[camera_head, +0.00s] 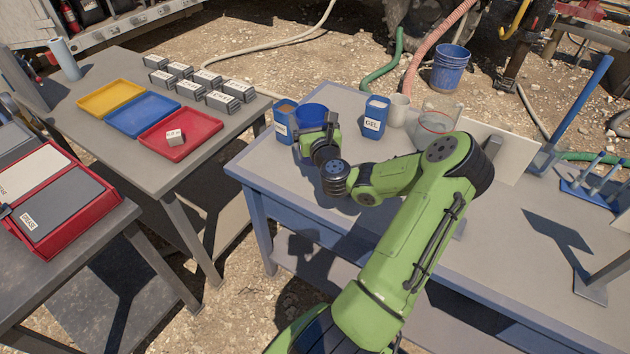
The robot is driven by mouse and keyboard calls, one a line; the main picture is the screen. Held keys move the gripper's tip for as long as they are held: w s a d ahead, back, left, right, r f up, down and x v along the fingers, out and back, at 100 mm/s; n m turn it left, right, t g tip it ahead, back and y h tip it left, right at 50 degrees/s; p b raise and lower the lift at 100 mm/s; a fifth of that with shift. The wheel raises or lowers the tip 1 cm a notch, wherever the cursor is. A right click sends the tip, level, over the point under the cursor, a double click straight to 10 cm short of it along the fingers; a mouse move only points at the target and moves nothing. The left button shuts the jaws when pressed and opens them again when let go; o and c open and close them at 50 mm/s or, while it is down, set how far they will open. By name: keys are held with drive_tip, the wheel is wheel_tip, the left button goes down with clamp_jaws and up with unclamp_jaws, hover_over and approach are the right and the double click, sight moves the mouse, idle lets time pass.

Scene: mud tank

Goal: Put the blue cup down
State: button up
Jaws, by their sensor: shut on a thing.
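The blue cup (311,112) is near the far left corner of the grey table with blue legs. My gripper (318,132) is shut on it from the near side. The gripper and wrist hide the cup's lower part, so I cannot tell whether its base touches the table. The cup looks upright.
A blue labelled container (285,120) stands just left of the cup, and a blue GEL container (375,116) stands to its right. A pale cup (399,109) and a clear beaker (438,116) stand further right. A white upright panel (505,150) stands beyond my arm. The table's front left is clear.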

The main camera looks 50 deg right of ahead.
drive_tip(key=shift+s+d+r+h, duration=0.1)
drive_tip(key=shift+s+d+h, duration=0.15)
drive_tip(key=shift+h, duration=0.05)
wheel_tip(320, 180, down, 10)
drive_tip(key=b, duration=0.8)
drive_tip(key=shift+d, duration=0.1)
drive_tip(key=shift+r, duration=0.15)
drive_tip(key=o, duration=0.8)
